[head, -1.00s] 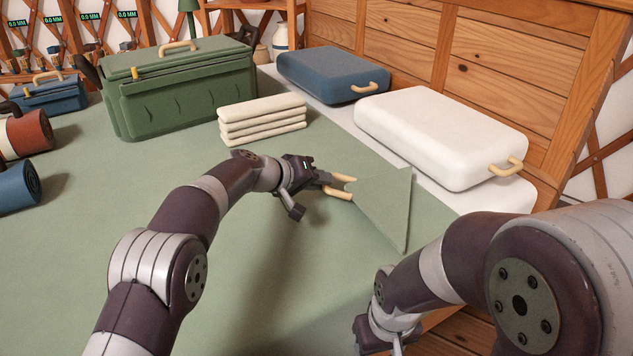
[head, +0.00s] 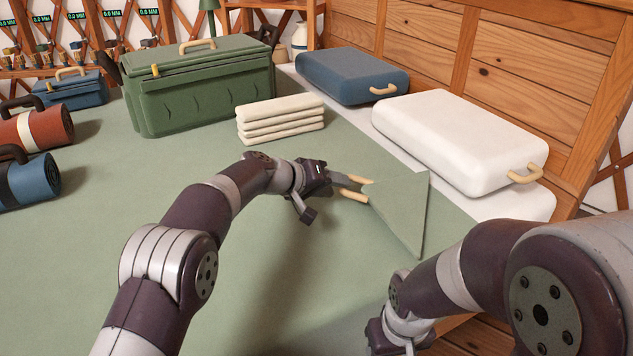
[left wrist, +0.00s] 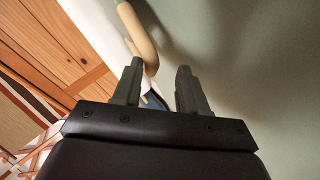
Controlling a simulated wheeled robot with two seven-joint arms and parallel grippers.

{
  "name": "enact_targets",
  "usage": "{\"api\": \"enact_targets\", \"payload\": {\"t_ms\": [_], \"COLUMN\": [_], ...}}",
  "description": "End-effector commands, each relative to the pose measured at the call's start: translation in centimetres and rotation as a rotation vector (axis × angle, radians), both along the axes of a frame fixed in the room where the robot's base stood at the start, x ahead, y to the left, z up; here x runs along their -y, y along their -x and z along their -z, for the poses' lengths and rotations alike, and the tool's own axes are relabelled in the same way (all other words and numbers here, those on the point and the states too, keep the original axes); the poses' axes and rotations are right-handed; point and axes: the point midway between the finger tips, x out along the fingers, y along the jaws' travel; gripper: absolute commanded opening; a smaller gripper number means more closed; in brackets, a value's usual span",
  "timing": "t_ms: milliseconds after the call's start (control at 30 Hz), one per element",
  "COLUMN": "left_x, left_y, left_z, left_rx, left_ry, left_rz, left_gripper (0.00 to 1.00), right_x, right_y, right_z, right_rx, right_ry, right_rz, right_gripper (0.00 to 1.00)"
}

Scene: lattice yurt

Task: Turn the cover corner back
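The cover (head: 90,265) is a pale green cloth spread over the flat surface. Its corner flap (head: 404,210) shows in the head view as a triangle folded back over the cover, its tip pointing left toward my left gripper (head: 345,187). A tan loop handle (head: 354,195) joins that tip. My left gripper is at the loop. In the left wrist view its dark fingers (left wrist: 158,85) stand apart with a gap, and a curved tan bar (left wrist: 140,35) runs beside the left finger. I cannot tell whether they touch. My right arm ends low in the head view, its fingertips hidden.
A white cushion (head: 460,140) and a blue cushion (head: 350,76) lie along the wooden panel on a white strip (head: 515,203). Folded cream cloths (head: 281,120) and a green box (head: 200,85) stand behind. Rolled mats lie at left. The cover's left middle is clear.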

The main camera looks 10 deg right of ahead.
Motion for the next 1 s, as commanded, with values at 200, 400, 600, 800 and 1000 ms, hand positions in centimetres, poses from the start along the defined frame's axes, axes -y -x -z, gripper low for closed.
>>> {"api": "enact_targets", "payload": {"t_ms": [200,400,600,800,1000], "left_x": [-3.7,-7.4,-8.9,-8.9,-8.9], "left_y": [1.9,3.8,4.5,4.6,4.6], "left_z": [-2.9,-5.1,-5.8,-5.8,-8.1], "left_rx": [0.000,-0.001,-0.002,-0.002,-0.001], "left_ry": [0.001,-0.001,-0.001,-0.001,0.000], "left_rz": [-0.002,-0.003,0.000,0.000,0.001], "left_gripper": [0.42,0.42,0.42,0.42,0.42], "right_x": [0.0,0.0,0.0,0.0,0.0], "right_y": [0.0,0.0,0.0,0.0,0.0], "right_z": [-1.4,-2.6,-2.9,-2.8,-5.1], "right_rx": [0.000,0.000,0.000,0.000,0.000], "right_ry": [0.000,0.000,0.000,0.000,0.000], "right_rz": [0.000,0.000,0.000,0.000,0.000], "right_gripper": [0.56,0.56,0.56,0.56,0.56]}}
